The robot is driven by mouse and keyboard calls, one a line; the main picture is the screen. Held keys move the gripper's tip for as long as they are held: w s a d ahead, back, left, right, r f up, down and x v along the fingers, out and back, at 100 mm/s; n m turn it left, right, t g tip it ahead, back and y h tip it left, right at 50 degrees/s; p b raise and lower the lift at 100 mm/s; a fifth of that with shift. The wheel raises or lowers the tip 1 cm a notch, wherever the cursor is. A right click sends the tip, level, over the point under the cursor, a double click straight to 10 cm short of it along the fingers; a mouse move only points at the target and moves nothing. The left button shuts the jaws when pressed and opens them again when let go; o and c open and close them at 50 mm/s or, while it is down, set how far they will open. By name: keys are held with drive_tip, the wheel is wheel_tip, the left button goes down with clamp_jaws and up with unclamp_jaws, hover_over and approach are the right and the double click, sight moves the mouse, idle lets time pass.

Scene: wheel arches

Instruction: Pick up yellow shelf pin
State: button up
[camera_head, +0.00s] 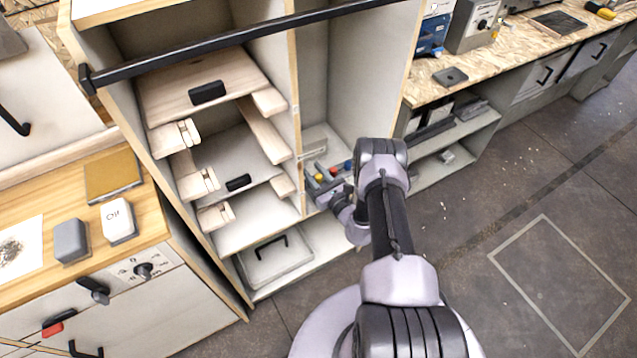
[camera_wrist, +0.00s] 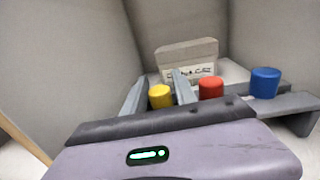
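The yellow shelf pin (camera_wrist: 160,97) is a short upright cylinder in the wrist view, between the two grey fingers of my gripper (camera_wrist: 158,80). The left finger stands apart from it; the right finger looks close beside it, and I cannot tell if they touch. The fingers are open. Their lower parts and the pin's foot are hidden behind the gripper body. In the head view the yellow pin (camera_head: 319,177) is small, inside the cabinet's right compartment, with my gripper (camera_head: 322,188) at it.
A red pin (camera_wrist: 211,88) and a blue pin (camera_wrist: 265,83) stand in a row to the right, the blue one on a grey holder (camera_wrist: 296,103). A light box with a label (camera_wrist: 187,58) stands behind. Compartment walls (camera_wrist: 60,60) rise close on both sides.

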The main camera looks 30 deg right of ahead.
drive_tip(key=shift+w+r, duration=0.1)
clamp_jaws()
wheel_tip(320, 180, up, 10)
drive_tip(key=p, duration=0.4)
drive_tip(key=shift+p, duration=0.35)
